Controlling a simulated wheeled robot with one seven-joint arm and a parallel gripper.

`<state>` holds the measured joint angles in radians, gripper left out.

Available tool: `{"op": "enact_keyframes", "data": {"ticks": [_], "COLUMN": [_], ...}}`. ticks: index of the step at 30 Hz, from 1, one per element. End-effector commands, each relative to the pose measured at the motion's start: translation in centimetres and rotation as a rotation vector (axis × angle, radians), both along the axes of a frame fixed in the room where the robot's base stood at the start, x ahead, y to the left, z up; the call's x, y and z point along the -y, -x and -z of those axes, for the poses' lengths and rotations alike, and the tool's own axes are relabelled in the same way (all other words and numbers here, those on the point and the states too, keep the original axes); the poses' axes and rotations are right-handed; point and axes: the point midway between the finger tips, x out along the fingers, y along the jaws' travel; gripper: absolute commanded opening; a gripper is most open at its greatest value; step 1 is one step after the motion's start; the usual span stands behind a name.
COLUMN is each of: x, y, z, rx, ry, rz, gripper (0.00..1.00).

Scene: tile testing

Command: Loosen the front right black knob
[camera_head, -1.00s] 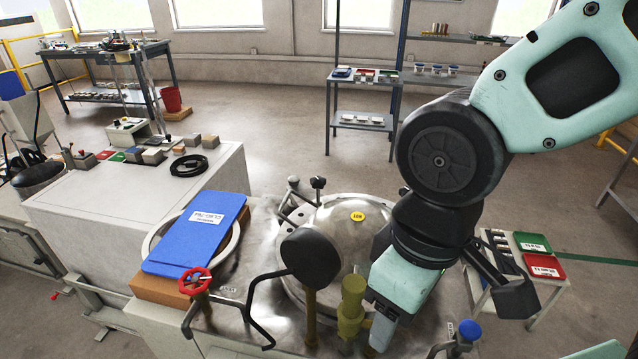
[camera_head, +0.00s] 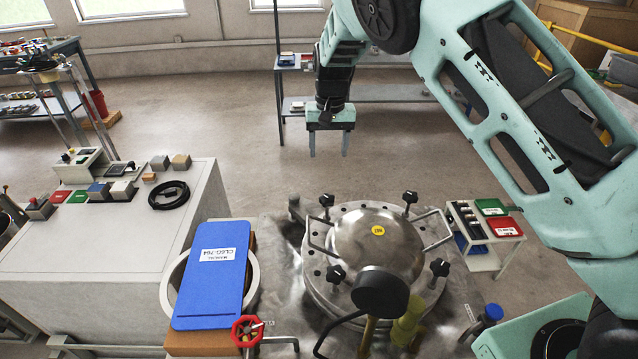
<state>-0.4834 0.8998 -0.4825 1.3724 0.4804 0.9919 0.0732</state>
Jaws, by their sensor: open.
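A round metal vessel lid (camera_head: 350,233) with a yellow label is ringed by several black knobs. The front right black knob (camera_head: 440,267) stands on the rim at the right, nearer side, and is in plain view. The other knobs are front left (camera_head: 336,274), back left (camera_head: 326,200) and back right (camera_head: 410,197). My gripper (camera_head: 329,154) is open and empty, its fingers pointing down. In the picture it appears above the back left knob, up and left of the front right knob, and apart from all the knobs.
A large black disc (camera_head: 380,291) on a bent rod and a yellow-green fitting (camera_head: 408,322) stand before the lid. A blue cap (camera_head: 493,312) is at right. A blue manual (camera_head: 212,272) and red handwheel (camera_head: 247,330) are at left. Metal handles cross the lid's sides.

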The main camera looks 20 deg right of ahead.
Motion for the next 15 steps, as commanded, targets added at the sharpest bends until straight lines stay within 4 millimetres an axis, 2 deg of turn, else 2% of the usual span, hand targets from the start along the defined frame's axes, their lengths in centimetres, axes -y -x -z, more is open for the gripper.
{"op": "enact_keyframes", "data": {"ticks": [3,8,15], "x": [0.6,0.7,0.7], "y": [-1.2,-1.4,-1.2], "z": [0.1,1.2,5.5], "rx": [0.008,0.007,0.006], "ry": [0.022,0.026,0.027], "rz": [0.009,0.011,0.010], "gripper": [0.61,0.61,0.61]}}
